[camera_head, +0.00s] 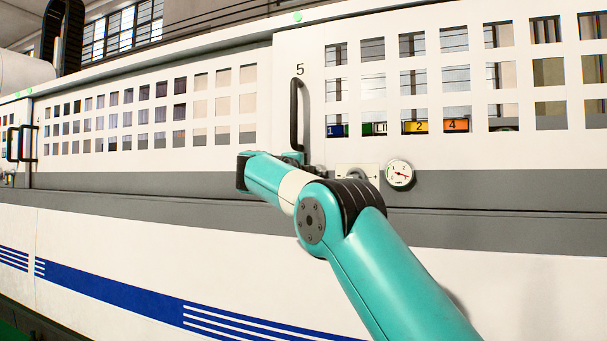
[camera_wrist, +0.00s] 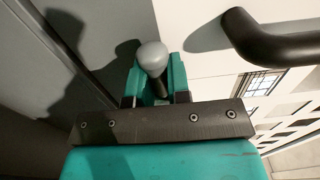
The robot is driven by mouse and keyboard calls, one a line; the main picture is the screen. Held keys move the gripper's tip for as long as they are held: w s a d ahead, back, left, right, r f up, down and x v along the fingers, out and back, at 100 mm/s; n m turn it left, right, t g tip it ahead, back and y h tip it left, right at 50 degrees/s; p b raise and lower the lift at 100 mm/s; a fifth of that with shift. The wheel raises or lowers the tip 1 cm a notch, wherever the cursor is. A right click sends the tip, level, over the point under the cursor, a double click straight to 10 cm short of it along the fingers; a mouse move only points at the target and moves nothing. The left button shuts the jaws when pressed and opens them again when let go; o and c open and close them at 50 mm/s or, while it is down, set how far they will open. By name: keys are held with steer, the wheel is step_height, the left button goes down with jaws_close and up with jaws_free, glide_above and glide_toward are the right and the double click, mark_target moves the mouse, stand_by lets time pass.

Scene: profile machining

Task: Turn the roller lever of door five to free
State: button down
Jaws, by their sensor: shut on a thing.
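Door five (camera_head: 286,75) bears the number 5 and a black vertical handle, in the head view. In the wrist view, the roller lever (camera_wrist: 152,55) has a rounded grey knob on a dark stem. My gripper (camera_wrist: 157,72) is shut on it, with one teal finger on each side and the knob showing between them. In the head view my gripper (camera_head: 293,157) is at the door just below the handle, partly hidden by my own arm. The lever is hidden there, and its marked positions cannot be read.
The door's black handle (camera_head: 295,115) is close to my gripper; it also shows large in the wrist view (camera_wrist: 270,42). A round gauge (camera_head: 400,174) and a small pale plate (camera_head: 350,170) sit to the right. Coloured numbered blocks (camera_head: 420,127) show behind the perforated panel.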

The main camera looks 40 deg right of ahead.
steer(key=c, duration=1.1)
jaws_free()
steer(key=b+v, duration=0.2)
steer(key=v, duration=1.5)
steer(key=shift+s+a, duration=0.15)
steer(key=shift+a, duration=0.05)
